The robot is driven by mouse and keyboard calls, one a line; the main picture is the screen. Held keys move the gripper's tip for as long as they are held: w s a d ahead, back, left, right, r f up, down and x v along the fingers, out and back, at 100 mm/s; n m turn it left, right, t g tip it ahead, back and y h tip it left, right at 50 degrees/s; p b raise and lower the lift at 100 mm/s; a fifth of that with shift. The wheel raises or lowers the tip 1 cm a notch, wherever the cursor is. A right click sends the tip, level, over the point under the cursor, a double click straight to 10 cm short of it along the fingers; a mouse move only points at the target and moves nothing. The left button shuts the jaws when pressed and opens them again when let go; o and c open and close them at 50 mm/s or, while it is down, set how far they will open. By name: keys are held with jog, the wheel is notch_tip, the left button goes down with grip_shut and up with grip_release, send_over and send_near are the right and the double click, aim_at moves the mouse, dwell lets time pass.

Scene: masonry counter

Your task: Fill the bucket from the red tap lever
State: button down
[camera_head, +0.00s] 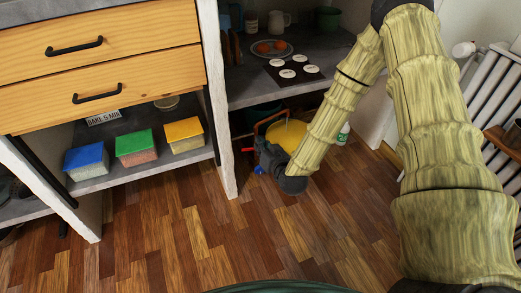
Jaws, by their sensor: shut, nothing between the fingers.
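A yellow round shape (290,132), probably the bucket, sits low under the counter, partly hidden by my arm and gripper. An orange-brown bar curves above its left side. A small red lever (247,150) sticks out left of my gripper, beside the white pillar. A small blue piece (259,170) shows just below it. My gripper (266,153) is dark, low and in front of the yellow shape, close to the red lever. It is shut and empty. I cannot tell whether it touches the lever. The tap's spout and the bucket's inside are hidden.
A white pillar (213,90) stands just left of my gripper. Boxes with blue (86,156), green (134,142) and yellow (183,129) lids sit on the left shelf. A plate (287,50) is on the counter above. A white radiator (490,95) is at right. The front floor is clear.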

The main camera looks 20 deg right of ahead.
jog(key=w+f+b, duration=0.1)
jog(key=w, duration=0.1)
jog(key=w+f+b, duration=0.1)
jog(key=w+b, duration=0.1)
jog(key=w+a+f+b, duration=0.1)
jog(key=w+f, duration=0.1)
jog(key=shift+w+a+f, duration=0.1)
jog(key=shift+w, duration=0.2)
jog(key=shift+a+f+b, duration=0.25)
jog(key=shift+f+b, duration=0.4)
jog(key=shift+a+p, duration=0.1)
jog(key=shift+p, duration=0.4)
jog(key=a+f+n+h+p, duration=0.1)
jog(key=n+p, duration=0.1)
jog(key=p, duration=0.2)
jog(key=shift+a+f+n+p, duration=0.15)
jog(key=shift+f+n+p, duration=0.05)
jog(key=shift+n+p, duration=0.1)
